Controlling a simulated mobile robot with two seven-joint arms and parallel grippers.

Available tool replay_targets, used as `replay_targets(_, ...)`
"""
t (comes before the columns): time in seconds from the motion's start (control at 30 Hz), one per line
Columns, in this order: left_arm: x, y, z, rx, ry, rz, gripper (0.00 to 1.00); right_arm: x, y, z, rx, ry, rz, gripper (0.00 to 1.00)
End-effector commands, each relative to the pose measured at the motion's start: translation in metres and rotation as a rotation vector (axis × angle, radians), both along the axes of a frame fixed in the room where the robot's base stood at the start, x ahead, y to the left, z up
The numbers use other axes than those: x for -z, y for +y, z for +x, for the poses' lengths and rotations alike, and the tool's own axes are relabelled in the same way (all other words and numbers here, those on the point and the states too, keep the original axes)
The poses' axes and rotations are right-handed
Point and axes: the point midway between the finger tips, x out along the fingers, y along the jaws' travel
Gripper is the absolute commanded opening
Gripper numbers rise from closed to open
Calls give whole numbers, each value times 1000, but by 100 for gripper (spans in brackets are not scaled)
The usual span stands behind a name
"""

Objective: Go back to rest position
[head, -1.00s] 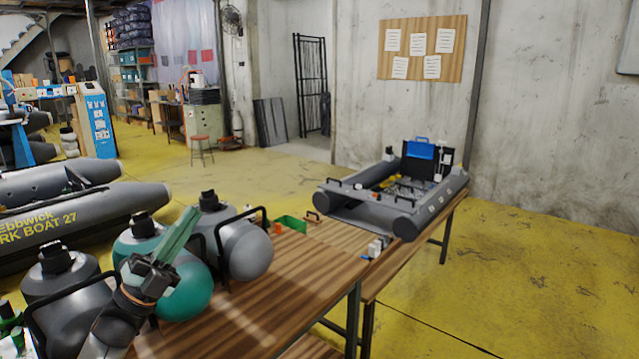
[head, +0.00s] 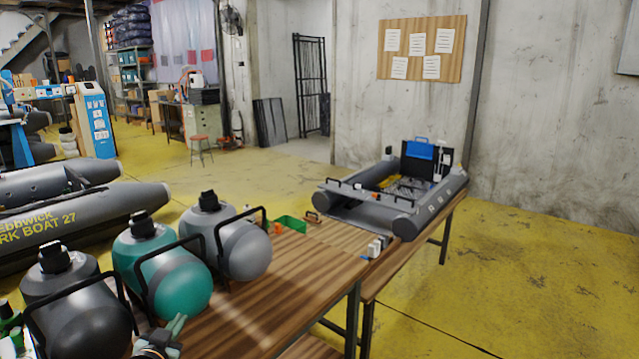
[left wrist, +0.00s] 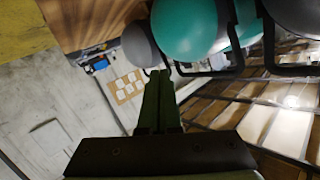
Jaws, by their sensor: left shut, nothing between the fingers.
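My left gripper (head: 174,328) is low at the bottom left of the head view, in front of the teal tank and over the near part of the wooden table (head: 265,315). Its green fingers are together with nothing between them. In the left wrist view the fingers (left wrist: 160,78) show closed and point toward the tanks and the far wall. My right gripper is in neither view.
A dark grey tank (head: 80,315), a teal tank (head: 165,270) and a grey tank (head: 235,245) with black handles stand along the table's left side. A green bin (head: 292,224) lies beyond them. A small grey inflatable boat (head: 385,212) sits at the far end. The table's middle is clear.

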Motion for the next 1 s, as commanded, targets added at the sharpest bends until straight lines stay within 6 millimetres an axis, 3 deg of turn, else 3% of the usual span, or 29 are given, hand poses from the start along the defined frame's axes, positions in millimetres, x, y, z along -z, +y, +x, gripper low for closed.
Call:
replay_targets(0.03, 27, -12, -19, 17, 40, -11, 0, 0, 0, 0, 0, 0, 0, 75)
replay_targets(0.1, 59, -27, -46, 36, 91, -28, 0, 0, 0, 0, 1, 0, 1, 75)
replay_targets(0.17, 86, -41, -74, 54, 139, -47, 0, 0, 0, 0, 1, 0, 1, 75)
replay_targets(0.3, 143, -74, -148, 90, 255, -99, 0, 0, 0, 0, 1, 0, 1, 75)
replay_targets(0.43, 180, -101, -221, 108, 361, -154, 0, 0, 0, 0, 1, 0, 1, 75)
replay_targets(0.6, 205, -126, -301, 116, 472, -219, 0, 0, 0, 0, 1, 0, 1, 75)
replay_targets(0.7, 210, -135, -331, 115, 514, -245, 0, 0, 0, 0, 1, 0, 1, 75)
replay_targets(0.8, 212, -139, -347, 113, 537, -259, 0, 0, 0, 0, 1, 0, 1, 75)
replay_targets(1.0, 212, -140, -352, 112, 543, -263, 0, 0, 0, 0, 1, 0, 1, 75)
